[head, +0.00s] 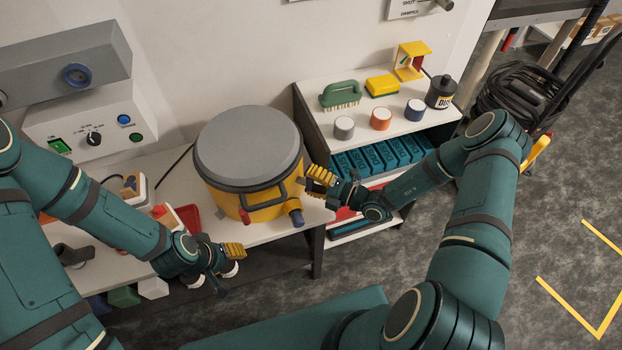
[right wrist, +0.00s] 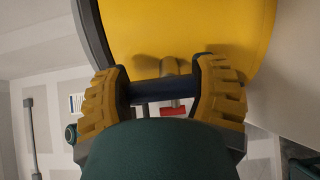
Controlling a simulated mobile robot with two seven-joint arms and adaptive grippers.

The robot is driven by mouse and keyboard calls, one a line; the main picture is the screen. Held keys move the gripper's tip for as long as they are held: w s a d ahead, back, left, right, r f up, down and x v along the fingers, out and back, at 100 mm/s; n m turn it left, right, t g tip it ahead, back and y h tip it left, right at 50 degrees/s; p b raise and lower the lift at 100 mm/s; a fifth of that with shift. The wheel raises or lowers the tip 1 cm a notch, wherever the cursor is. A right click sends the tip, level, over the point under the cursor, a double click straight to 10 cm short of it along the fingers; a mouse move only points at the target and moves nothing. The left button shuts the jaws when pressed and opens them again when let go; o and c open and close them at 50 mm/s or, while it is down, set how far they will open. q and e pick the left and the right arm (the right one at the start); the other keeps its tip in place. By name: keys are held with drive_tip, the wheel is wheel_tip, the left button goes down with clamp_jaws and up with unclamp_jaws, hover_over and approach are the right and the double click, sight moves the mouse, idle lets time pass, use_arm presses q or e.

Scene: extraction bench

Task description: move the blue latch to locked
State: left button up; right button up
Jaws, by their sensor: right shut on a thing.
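The yellow drum vacuum (head: 225,200) with a grey lid (head: 247,148) stands on the white bench. My right gripper (head: 320,183) is at the drum's right side. In the right wrist view, my right gripper (right wrist: 160,92) is shut on a dark blue bar, the blue latch (right wrist: 152,91), close to the yellow wall. The gripper hides the latch in the head view, and I cannot tell which setting it is in. A red-ended part (right wrist: 173,110) on a grey stem shows behind the bar. My left gripper (head: 232,257) is low by the bench's front edge; its jaw gap is unclear.
A dark handle (head: 265,205) and a blue-ended port (head: 296,218) stick out from the drum's front. A shelf (head: 300,82) at the right holds a green brush (head: 339,95), a yellow sponge (head: 382,85) and several jars. A grey control box (head: 90,120) stands at the left.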

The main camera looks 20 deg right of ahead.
drive_tip(key=shift+s+f, duration=0.1)
drive_tip(key=o, duration=1.2)
drive_tip(key=v, duration=1.2)
